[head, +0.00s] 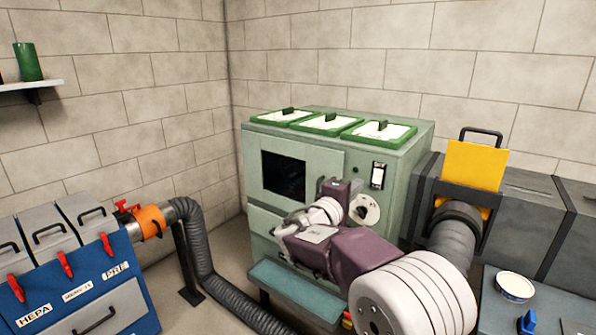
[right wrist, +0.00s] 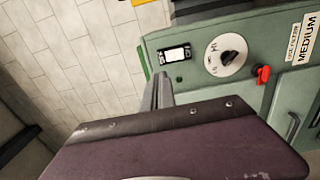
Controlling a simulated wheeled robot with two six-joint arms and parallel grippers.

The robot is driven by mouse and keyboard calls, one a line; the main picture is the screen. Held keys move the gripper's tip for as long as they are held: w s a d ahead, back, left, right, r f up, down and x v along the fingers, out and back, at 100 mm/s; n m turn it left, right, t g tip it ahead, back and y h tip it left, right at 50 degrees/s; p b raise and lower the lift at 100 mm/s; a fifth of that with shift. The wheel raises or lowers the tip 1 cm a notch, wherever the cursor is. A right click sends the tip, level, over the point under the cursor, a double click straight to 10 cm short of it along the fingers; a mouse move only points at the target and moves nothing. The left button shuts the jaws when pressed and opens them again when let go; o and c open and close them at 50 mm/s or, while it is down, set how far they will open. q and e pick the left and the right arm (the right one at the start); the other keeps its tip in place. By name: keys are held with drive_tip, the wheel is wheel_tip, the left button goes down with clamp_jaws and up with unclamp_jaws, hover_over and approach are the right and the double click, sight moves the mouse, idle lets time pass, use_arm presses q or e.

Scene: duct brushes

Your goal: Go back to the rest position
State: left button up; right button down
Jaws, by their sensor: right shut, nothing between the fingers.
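My right arm reaches in from the lower right in the head view, and my right gripper (head: 354,187) is in front of the green machine cabinet (head: 400,165). In the right wrist view the gripper's grey fingers (right wrist: 158,92) are together and hold nothing. They point toward the cabinet front near its white dial (right wrist: 226,55); I cannot tell the exact gap. My left gripper is out of view.
A blue HEPA unit (head: 115,285) stands at left, joined to a grey hose (head: 198,255). A yellow plate (head: 475,166) stands in the grey duct (head: 540,200) at right. A white round tin (head: 515,287) sits on the dark surface below.

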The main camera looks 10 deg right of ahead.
drive_tip(key=s+d+f+m+g+y, duration=0.1)
drive_tip(key=s+d+f+m+g, duration=0.2)
drive_tip(key=s+d+f+g, duration=0.4)
drive_tip(key=s+a+f+m+g+y, duration=0.1)
drive_tip(key=s+a+f+g+y, duration=0.2)
drive_tip(key=s+f, duration=0.9)
drive_tip(key=s+a+f+m+g+y, duration=0.1)
drive_tip(key=s+a+f+m+y, duration=0.1)
drive_tip(key=s+a+f+y, duration=0.4)
drive_tip(key=s+a+f+m+y, duration=0.3)
drive_tip(key=s+a+f+y, duration=0.1)
drive_tip(key=a+f, duration=0.5)
wheel_tip(320, 180, up, 21)
drive_tip(key=w+p, duration=0.2)
drive_tip(key=p, duration=1.9)
drive_tip(key=shift+a+r+n+t, duration=0.2)
drive_tip(key=shift+a+n+t, duration=0.1)
drive_tip(key=shift+n, duration=0.1)
